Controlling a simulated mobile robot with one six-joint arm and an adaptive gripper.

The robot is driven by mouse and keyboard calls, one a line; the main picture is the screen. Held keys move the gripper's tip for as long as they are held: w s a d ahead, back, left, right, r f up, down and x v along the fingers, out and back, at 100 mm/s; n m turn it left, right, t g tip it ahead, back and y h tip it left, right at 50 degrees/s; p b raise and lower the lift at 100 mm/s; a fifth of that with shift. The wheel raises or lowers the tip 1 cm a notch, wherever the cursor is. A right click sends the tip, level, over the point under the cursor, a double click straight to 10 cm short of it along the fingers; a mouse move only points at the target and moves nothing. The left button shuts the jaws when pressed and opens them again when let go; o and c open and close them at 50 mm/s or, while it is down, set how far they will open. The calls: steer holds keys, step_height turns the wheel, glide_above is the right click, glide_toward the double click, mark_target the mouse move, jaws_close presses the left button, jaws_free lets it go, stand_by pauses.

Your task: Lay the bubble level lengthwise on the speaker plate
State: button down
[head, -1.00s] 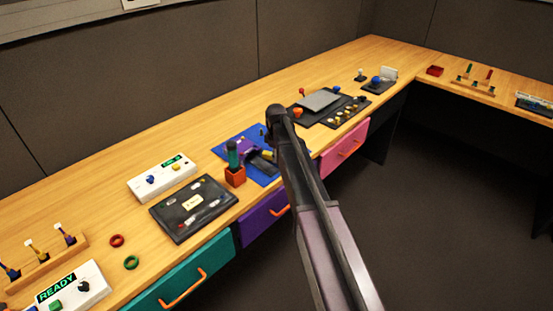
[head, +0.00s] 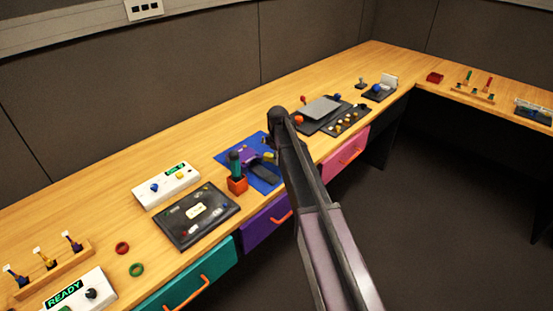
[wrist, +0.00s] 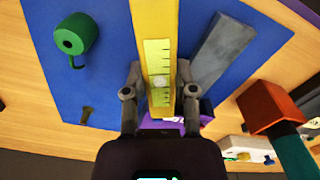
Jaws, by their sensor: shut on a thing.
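The bubble level (wrist: 156,40) is a long yellow bar with a pale yellow-green marked vial. In the wrist view it runs from the top edge down between the fingers of my gripper (wrist: 160,78), which is shut on it. Behind it is a blue mat (wrist: 105,50); whether the level touches the mat is not clear. In the head view only a small yellow piece shows by my arm, above the blue mat (head: 228,159). A flat grey plate (head: 319,108) lies on a dark panel farther right along the bench; I cannot tell whether it is the speaker plate.
On the mat are a dark grey bar (wrist: 223,50) and a green roll (wrist: 76,35). A dark panel (head: 197,216) and white box (head: 166,186) lie left. Bare wood lies behind.

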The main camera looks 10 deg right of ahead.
steer(key=s+r, duration=0.1)
steer(key=s, duration=1.5)
steer(key=shift+d+r+p, duration=0.2)
steer(key=shift+r+p, duration=0.15)
steer(key=shift+p, duration=0.1)
steer(key=shift+s, duration=0.1)
